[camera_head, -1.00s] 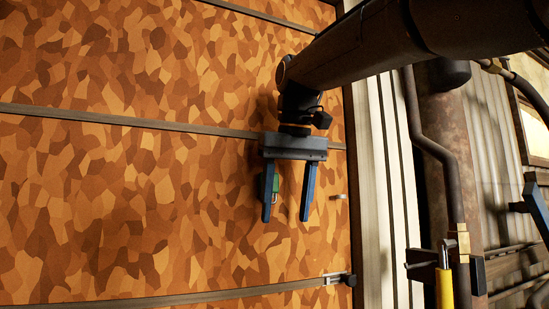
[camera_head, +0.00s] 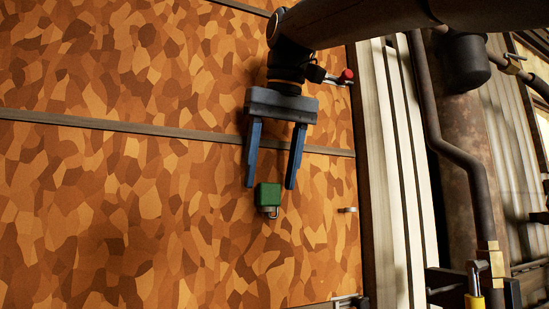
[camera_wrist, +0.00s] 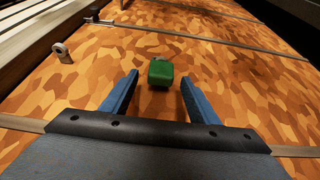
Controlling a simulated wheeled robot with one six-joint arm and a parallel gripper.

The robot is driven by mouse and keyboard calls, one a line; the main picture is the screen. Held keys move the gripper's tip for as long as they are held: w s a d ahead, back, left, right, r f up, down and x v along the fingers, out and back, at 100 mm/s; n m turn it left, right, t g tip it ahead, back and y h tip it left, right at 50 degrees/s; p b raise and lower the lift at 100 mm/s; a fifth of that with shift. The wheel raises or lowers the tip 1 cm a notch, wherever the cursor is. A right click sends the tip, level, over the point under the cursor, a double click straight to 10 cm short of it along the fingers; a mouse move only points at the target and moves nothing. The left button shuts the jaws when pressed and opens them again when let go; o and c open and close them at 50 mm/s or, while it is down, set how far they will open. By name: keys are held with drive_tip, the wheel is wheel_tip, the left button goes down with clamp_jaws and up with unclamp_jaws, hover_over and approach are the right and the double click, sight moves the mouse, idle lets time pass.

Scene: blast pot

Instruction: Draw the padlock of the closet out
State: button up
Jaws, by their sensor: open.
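A green padlock (camera_head: 268,195) with a small metal shackle shows against the orange-brown patterned surface (camera_head: 150,220). My gripper (camera_head: 270,187) is open, its two blue fingers apart. In the head view the padlock lies between the fingertips and just beyond them. In the wrist view the padlock (camera_wrist: 160,73) sits between the open fingertips (camera_wrist: 160,76), with a gap on each side. No contact with either finger shows. I cannot tell whether the padlock is fastened to anything.
A small metal eye (camera_head: 347,209) stands right of the padlock. A metal latch (camera_head: 345,302) is at the bottom edge. A red rounded thing (camera_head: 346,75) is near my arm. Dark pipes (camera_head: 465,150) and a yellow item (camera_head: 474,300) are at the right. Surface around the padlock is clear.

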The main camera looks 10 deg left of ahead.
sight(268, 186)
drive_tip(key=shift+x, duration=2.2)
drive_tip(key=c, duration=1.2)
drive_tip(key=shift+r, duration=0.1)
drive_tip(key=shift+c, duration=0.2)
drive_tip(key=shift+r+p, duration=0.65)
drive_tip(key=shift+p, duration=0.35)
drive_tip(key=shift+r+p, duration=2.4)
drive_tip(key=shift+p, duration=0.35)
